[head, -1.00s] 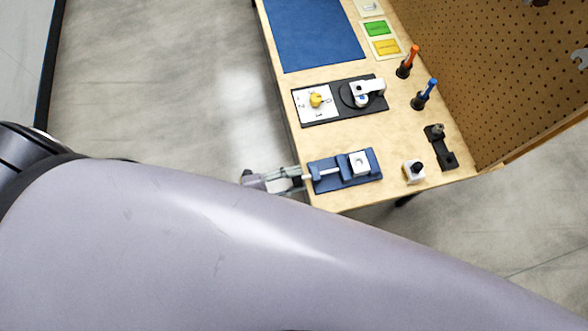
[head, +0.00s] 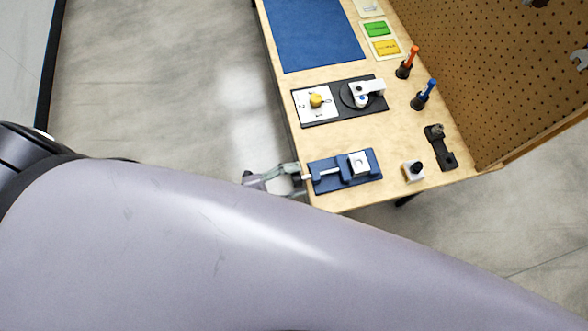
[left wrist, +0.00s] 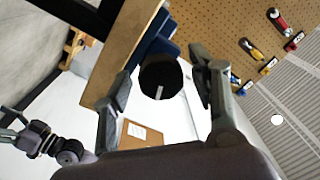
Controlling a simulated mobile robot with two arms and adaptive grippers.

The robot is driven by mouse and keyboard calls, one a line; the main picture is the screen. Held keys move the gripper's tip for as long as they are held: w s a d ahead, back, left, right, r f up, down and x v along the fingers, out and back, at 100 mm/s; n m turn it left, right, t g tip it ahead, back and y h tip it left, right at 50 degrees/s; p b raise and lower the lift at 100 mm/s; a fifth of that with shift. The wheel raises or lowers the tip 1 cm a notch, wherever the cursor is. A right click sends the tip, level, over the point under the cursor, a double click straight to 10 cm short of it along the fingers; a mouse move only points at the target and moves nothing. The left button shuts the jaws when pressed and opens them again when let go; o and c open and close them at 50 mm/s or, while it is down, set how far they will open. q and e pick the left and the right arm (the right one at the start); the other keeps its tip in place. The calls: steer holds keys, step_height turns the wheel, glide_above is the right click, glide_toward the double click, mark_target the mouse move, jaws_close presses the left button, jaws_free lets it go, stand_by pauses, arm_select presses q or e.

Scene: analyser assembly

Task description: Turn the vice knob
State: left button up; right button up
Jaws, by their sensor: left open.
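The blue vice (head: 330,185) sits at the near corner of the wooden bench, with a white block (head: 359,162) in its jaws. Its pale screw rod points left over the bench edge. My left gripper (head: 286,180) is at the rod's outer end, its fingers spread apart. In the left wrist view, the round black knob (left wrist: 160,77) with a light bar mark lies between the open fingers of my left gripper (left wrist: 157,82). Gaps show on both sides of the knob. A dark jointed arm end, probably my right gripper (left wrist: 12,125), shows at the left; its jaws are unclear.
Further along the bench are a black-based panel with a yellow knob (head: 316,100), a blue mat (head: 315,35), orange and blue-handled tools, a small white block with a black knob (head: 414,172) and a dark fixture (head: 440,150). A pegboard (head: 510,80) stands behind. Floor left of the bench is clear.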

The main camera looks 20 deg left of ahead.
arm_select(q)
steer(key=v, duration=1.2)
stand_by(0.4)
steer(key=s+d+f+m+g+y+b, duration=0.15)
steer(key=s+f+m+g+y, duration=0.35)
steer(key=s+f+m, duration=0.55)
steer(key=s+d+f+m+g+y+b, duration=0.1)
steer(key=s+f+m+g+y+b, duration=0.1)
steer(key=s+f+m+g, duration=0.85)
steer(key=w+a+f+m+t+y+b, duration=0.1)
steer(key=f+m, duration=0.3)
steer(key=m, duration=0.7)
steer(key=a+f+m+t+y+b, duration=0.1)
steer(key=a+f+m+t+y, duration=0.1)
steer(key=m, duration=0.9)
steer(key=w+a+f+m+t+y+b, duration=0.1)
steer(key=f+m+y, duration=0.4)
steer(key=m, duration=0.7)
steer(key=shift+w+a+f+t+b, duration=0.3)
steer(key=shift+a+f+t, duration=0.15)
steer(key=shift+a+t, duration=0.45)
